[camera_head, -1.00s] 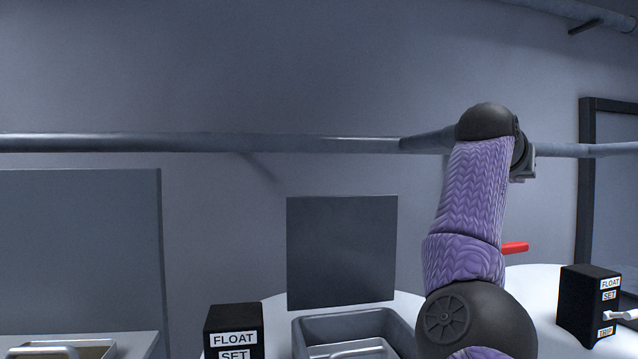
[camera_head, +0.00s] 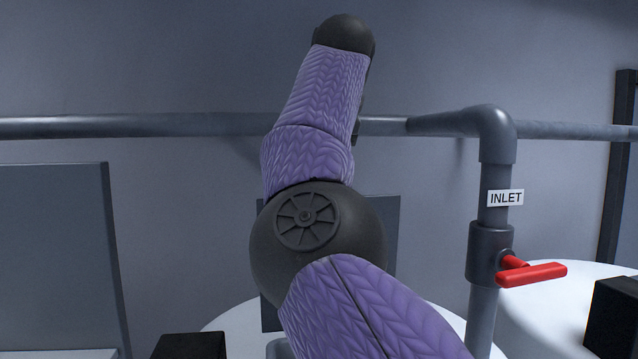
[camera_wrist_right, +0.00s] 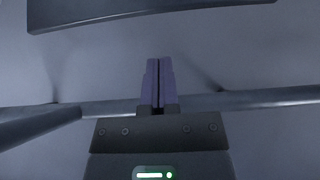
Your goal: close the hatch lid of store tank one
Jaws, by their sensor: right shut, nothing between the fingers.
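An upright dark grey square panel (camera_head: 390,232), the raised hatch lid, stands at the back of a round white tank top (camera_head: 240,326). My right arm hides most of the lid and nearly all of the hatch opening. No tank number shows. My right gripper (camera_wrist_right: 159,82) is shut and empty in the right wrist view, with the wall and pipe behind it. A dark slab edge (camera_wrist_right: 130,10) crosses the top of that view; I cannot tell if it is the lid. In the head view my right gripper is hidden behind my arm. My left gripper is not in view.
A grey inlet pipe (camera_head: 496,135) with a red valve handle (camera_head: 531,274) stands right of the lid. A horizontal pipe (camera_head: 130,126) runs along the wall. Black boxes stand at bottom left (camera_head: 188,346) and right (camera_head: 614,318). A larger grey panel (camera_head: 55,250) is at left.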

